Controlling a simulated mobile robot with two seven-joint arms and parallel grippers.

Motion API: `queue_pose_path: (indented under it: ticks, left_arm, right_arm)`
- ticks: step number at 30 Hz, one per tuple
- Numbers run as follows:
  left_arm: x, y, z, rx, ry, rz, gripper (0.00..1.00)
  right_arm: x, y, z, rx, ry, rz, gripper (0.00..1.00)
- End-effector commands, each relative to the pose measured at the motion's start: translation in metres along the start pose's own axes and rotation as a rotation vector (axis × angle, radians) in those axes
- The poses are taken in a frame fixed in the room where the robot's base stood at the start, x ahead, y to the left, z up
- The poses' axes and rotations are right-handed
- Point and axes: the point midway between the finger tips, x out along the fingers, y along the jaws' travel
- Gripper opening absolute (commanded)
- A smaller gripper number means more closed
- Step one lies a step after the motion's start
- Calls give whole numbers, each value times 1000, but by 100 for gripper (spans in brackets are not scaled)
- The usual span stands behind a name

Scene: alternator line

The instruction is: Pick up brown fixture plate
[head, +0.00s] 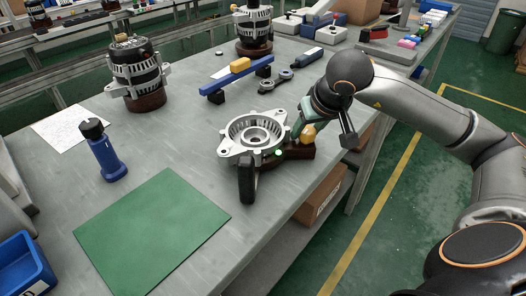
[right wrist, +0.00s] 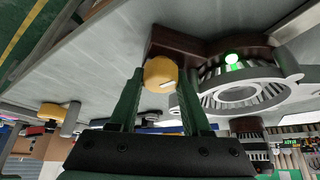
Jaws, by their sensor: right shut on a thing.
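The brown fixture plate (head: 302,152) lies on the grey workbench near its right edge, largely hidden under a silver alternator housing (head: 254,135). A yellow knob (head: 308,134) stands at the plate's right end. My right gripper (head: 302,132) reaches down to this knob from the right. In the right wrist view its two fingers (right wrist: 160,80) lie on either side of the yellow knob (right wrist: 159,71), shut on it, with the brown plate (right wrist: 180,41) just beyond. The plate seems to rest on the bench. My left gripper is not in view.
A black upright handle (head: 247,182) stands in front of the housing. A blue bar (head: 236,78), wrenches (head: 275,82) and assembled alternators (head: 137,75) stand behind. The bench's right edge is close.

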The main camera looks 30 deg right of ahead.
Motion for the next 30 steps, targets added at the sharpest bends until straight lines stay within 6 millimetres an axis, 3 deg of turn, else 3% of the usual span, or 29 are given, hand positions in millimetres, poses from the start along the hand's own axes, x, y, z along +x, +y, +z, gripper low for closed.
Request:
queue_pose_path:
  ticks: [17, 25, 30]
  left_arm:
    - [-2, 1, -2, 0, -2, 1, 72]
    - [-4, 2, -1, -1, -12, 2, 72]
    - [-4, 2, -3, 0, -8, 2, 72]
  right_arm:
    - [-13, -1, -10, 6, 15, -6, 0]
    - [-41, 4, -19, 7, 17, -2, 0]
    - [-72, 16, -16, 8, 18, -1, 0]
